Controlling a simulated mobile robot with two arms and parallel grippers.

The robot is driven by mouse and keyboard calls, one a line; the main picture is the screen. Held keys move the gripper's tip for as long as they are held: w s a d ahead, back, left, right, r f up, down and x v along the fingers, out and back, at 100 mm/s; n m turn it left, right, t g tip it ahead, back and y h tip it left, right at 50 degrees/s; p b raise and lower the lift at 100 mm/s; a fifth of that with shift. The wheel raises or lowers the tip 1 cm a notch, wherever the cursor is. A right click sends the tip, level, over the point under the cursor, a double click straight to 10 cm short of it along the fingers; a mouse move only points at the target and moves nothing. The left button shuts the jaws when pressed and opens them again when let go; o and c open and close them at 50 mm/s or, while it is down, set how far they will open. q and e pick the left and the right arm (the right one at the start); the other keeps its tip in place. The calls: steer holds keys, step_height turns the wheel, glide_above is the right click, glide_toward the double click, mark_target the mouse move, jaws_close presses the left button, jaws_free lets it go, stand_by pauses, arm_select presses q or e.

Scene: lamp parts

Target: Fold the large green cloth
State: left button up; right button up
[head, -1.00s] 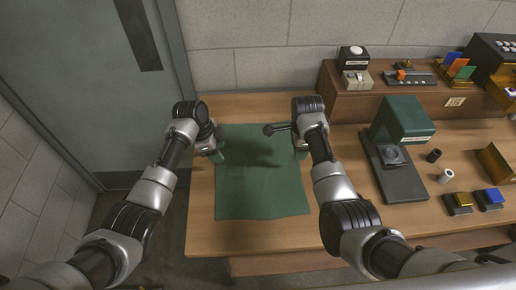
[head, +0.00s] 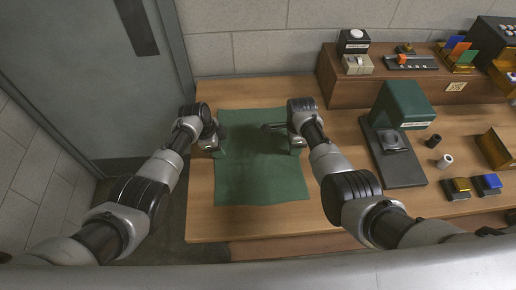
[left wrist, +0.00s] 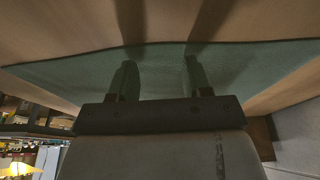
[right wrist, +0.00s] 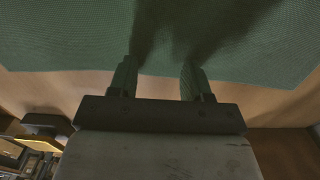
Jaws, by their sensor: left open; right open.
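The large green cloth (head: 262,175) lies spread flat on the wooden table in the head view. My left gripper (head: 221,150) is at the cloth's left edge, near its upper part. In the left wrist view its two fingers (left wrist: 158,78) are apart, with the cloth (left wrist: 260,62) behind them. My right gripper (head: 297,148) is near the cloth's upper right edge. In the right wrist view its fingers (right wrist: 160,75) are apart near the cloth's edge, with the cloth (right wrist: 70,40) beyond. I cannot tell whether the fingers touch the cloth.
A dark green press-like device (head: 404,104) on a dark base stands right of the cloth. A raised wooden shelf (head: 400,90) with small devices is at the back right. Small black and white cylinders (head: 445,160) lie further right. Bare table shows in front of the cloth.

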steer(key=shift+f, duration=0.15)
stand_by(0.3)
arm_select(q)
steer(key=shift+c, duration=0.4)
arm_select(e)
steer(key=shift+c, duration=0.4)
arm_select(q)
jaws_close()
arm_select(e)
jaws_close()
